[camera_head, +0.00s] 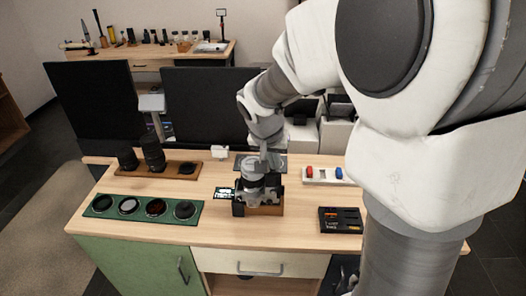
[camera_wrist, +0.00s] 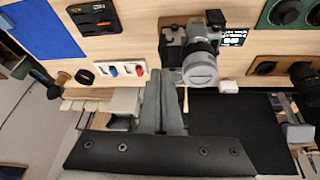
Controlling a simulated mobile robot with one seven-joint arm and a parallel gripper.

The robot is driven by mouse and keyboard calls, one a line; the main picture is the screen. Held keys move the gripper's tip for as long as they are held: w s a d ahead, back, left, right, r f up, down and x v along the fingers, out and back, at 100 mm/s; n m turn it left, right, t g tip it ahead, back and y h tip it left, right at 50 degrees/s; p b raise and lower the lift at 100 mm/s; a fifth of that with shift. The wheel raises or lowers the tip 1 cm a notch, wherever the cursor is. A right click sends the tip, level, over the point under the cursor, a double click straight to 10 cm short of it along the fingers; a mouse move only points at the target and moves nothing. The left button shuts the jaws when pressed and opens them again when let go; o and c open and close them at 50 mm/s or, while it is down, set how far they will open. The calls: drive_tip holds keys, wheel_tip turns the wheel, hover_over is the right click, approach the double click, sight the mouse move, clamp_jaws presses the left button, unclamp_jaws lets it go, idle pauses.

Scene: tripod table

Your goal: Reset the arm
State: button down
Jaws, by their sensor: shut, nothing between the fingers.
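My gripper (camera_head: 264,158) is at the end of my arm, above the back part of the wooden worktop. In the wrist view its two grey fingers (camera_wrist: 160,78) lie together, shut and empty. A camera with a silver lens (camera_wrist: 199,66) is just right of the fingertips in the wrist view. In the head view the camera (camera_head: 252,186) stands in front of and below my gripper, on a brown block (camera_head: 264,210). I cannot tell how large the gap between fingers and camera is. My arm hides much of the right side in the head view.
A green tray (camera_head: 130,216) of round filters and a brown lens rack (camera_head: 145,168) are at left. A white holder with red and blue pieces (camera_head: 318,182) and a black case (camera_head: 341,226) are at right. Dark screens (camera_head: 90,100) stand behind the worktop (camera_head: 220,232).

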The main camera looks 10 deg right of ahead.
drive_tip(key=shift+r, duration=0.3)
drive_tip(key=s+a+r+n+t+y, duration=0.1)
drive_tip(key=s+r+n, duration=0.2)
drive_tip(key=s, duration=0.7)
drive_tip(key=s+a+r+n+y, duration=0.1)
drive_tip(key=s+a+r+n, duration=0.1)
drive_tip(key=s+r, duration=0.4)
drive_tip(key=s, duration=0.5)
drive_tip(key=shift+s+r+n+t+y, duration=0.15)
drive_tip(key=shift+s+n+t+y, duration=0.15)
drive_tip(key=shift+n+t+y, duration=0.1)
